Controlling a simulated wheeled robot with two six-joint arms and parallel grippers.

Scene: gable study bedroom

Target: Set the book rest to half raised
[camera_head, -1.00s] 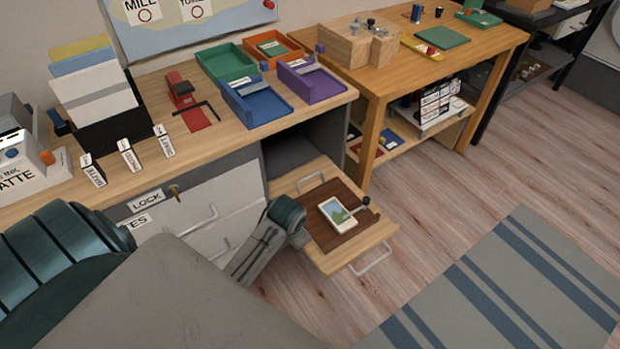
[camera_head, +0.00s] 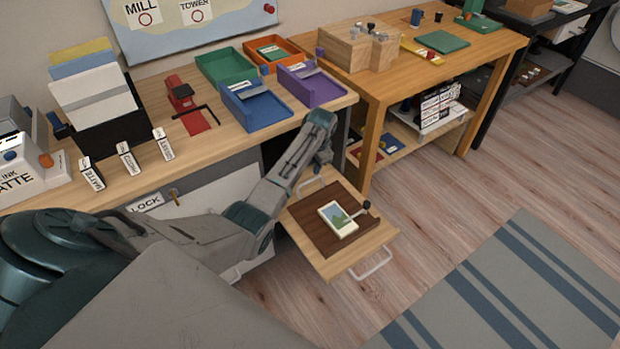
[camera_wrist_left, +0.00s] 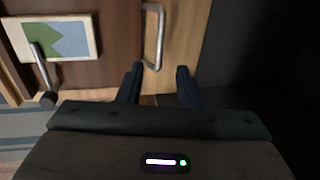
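The book rest, a dark brown panel (camera_head: 308,222), lies on the pulled-out wooden board (camera_head: 340,262) and looks flat. A small framed picture card (camera_head: 338,217) rests on it. A lever with a dark round knob (camera_head: 366,205) stands at its right side; the knob also shows at lower left in the left wrist view (camera_wrist_left: 48,99). My left gripper (camera_head: 323,168) hangs over the board's back end, near a metal loop handle (camera_head: 309,188). In the left wrist view its fingers (camera_wrist_left: 158,80) are apart and empty, with the handle (camera_wrist_left: 156,38) ahead of them. My right gripper is out of view.
The desk (camera_head: 215,141) with coloured trays stands behind the board, a wooden table (camera_head: 480,58) to the right. A second loop handle (camera_head: 373,265) is on the board's front. Open floor (camera_head: 430,210) and a striped rug (camera_head: 520,290) lie right.

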